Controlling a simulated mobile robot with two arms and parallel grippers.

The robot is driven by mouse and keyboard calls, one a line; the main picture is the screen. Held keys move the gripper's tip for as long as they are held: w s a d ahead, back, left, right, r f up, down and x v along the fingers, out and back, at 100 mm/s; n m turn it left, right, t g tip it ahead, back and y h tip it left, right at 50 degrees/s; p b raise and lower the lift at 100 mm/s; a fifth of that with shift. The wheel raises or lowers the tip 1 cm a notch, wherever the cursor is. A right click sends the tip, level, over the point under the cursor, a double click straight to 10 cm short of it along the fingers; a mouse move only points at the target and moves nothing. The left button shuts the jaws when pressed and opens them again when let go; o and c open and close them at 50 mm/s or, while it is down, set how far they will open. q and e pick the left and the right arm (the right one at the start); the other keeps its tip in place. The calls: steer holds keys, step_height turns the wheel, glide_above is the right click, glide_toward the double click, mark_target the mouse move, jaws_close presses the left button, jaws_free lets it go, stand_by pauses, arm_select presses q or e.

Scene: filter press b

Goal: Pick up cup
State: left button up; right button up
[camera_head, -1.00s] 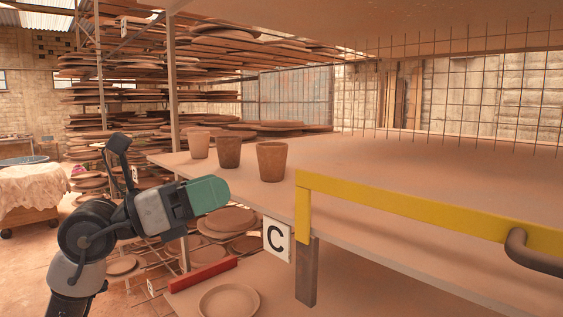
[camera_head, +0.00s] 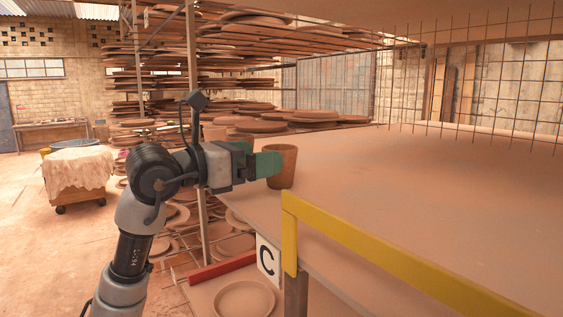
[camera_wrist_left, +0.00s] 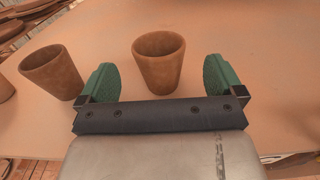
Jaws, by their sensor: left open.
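A brown clay cup (camera_head: 283,167) stands upright near the left edge of the table. My left gripper (camera_head: 255,157) is open and close beside it, its green fingers pointing at it. In the left wrist view the cup (camera_wrist_left: 160,66) stands upright ahead of and between the two spread fingers (camera_wrist_left: 160,84), with gaps on both sides. A second brown cup (camera_wrist_left: 53,74) stands outside the left finger, and a third cup (camera_wrist_left: 4,88) is cut off at the left edge. In the head view one cup (camera_head: 214,132) shows partly behind my gripper. My right gripper is not in view.
The dusty tabletop (camera_head: 400,175) is clear to the right of the cup. A yellow bar (camera_head: 380,255) runs along its near side. A wire grid (camera_head: 490,85) stands behind. Shelves of clay plates (camera_head: 245,105) stand at the back, with a post (camera_head: 192,60) near my arm.

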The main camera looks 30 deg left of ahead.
mark_target(271, 184)
arm_select(q)
steer(key=p+x, duration=0.2)
steer(key=x, duration=0.1)
steer(key=shift+w+r, duration=0.2)
steer(key=shift+w, duration=0.1)
steer(key=shift+w+d+f, duration=0.15)
steer(key=shift+w+d, duration=0.15)
steer(key=shift+w, duration=0.2)
steer(key=shift+c, duration=0.8)
steer(key=c, duration=0.8)
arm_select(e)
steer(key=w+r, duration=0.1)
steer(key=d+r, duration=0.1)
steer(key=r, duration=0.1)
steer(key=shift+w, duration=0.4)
